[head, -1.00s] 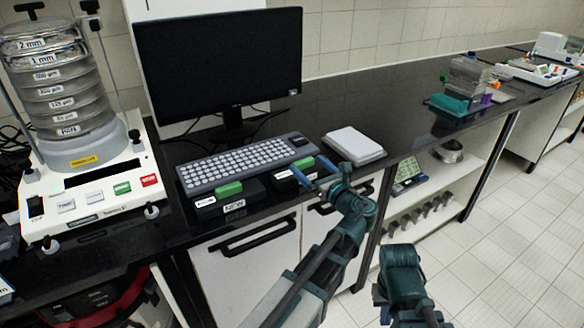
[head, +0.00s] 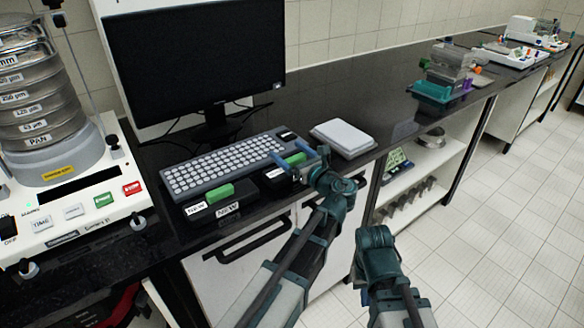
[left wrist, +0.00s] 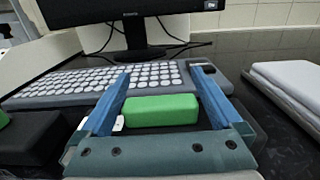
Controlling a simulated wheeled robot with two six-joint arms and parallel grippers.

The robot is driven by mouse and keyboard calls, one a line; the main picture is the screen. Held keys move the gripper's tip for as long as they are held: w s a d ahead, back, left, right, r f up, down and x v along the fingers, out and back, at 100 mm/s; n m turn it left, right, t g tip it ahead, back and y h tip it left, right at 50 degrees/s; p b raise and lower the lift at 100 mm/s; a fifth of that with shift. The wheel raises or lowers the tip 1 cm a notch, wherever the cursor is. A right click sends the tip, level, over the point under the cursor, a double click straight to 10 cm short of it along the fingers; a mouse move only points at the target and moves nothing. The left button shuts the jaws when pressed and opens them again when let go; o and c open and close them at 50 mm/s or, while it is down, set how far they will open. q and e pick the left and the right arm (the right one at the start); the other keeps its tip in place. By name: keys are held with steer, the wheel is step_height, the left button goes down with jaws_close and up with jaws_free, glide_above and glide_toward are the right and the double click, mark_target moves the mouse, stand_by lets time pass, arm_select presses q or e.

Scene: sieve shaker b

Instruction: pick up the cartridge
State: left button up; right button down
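Two black cartridges with green grips stand at the bench's front edge, before the keyboard. The left cartridge (head: 226,210) has "NEW" labels. The right cartridge (head: 272,178) has its green grip (head: 296,159) near my left gripper (head: 302,158). In the left wrist view, this green grip (left wrist: 160,111) shows between the two blue fingers of my left gripper (left wrist: 160,85), with narrow gaps on both sides. The left gripper is open and holds nothing. My right gripper (head: 363,296) hangs low in front of the bench, away from the cartridges; its fingers are mostly hidden.
The keyboard (head: 222,166) and monitor (head: 200,60) are behind the cartridges. A sieve shaker (head: 75,215) stands at left, a white pad (head: 343,137) at right. A teal rack (head: 440,92) is further right. The bench between pad and rack is mostly clear.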

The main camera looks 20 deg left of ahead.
arm_select(q)
steer(key=shift+a, duration=0.1)
jaws_close()
steer(key=shift+r, duration=0.15)
arm_select(e)
steer(key=shift+r, duration=0.15)
